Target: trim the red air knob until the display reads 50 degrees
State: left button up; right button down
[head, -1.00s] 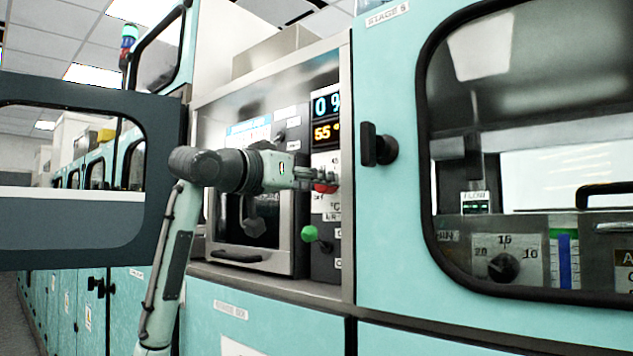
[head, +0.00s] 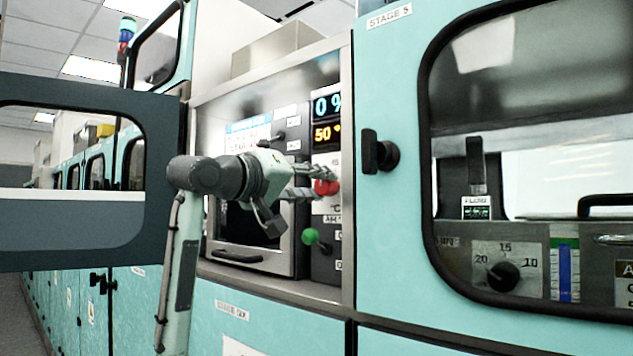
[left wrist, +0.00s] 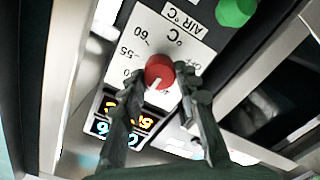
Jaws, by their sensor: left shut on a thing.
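The red air knob (head: 321,187) is on the white-labelled control panel, below the displays. My left gripper (head: 326,182) has its fingers on either side of the knob and is shut on it. In the left wrist view, the red knob (left wrist: 157,68) with a white pointer line sits between the fingertips of the left gripper (left wrist: 158,82), beside a printed °C scale. The orange display (head: 326,134) reads 50 degrees, with a blue 0 % display (head: 326,105) above it. My right gripper is not in view.
A green knob (head: 310,236) is below the red one. An oven-like door with a handle (head: 237,256) is left of the panel. A dark latch (head: 379,152) sticks out to the right. An open dark door panel (head: 70,240) spans the left.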

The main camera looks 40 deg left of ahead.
pick_arm(q)
jog(key=shift+n, duration=0.3)
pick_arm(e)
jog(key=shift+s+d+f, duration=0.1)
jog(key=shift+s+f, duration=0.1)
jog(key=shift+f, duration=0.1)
pick_arm(q)
jog(key=o, duration=1.2)
jog(key=shift+c, duration=0.2)
jog(key=shift+s, duration=0.1)
jog(key=s, duration=1.1)
jog(key=shift+s+a, duration=0.4)
jog(key=shift+a, duration=0.05)
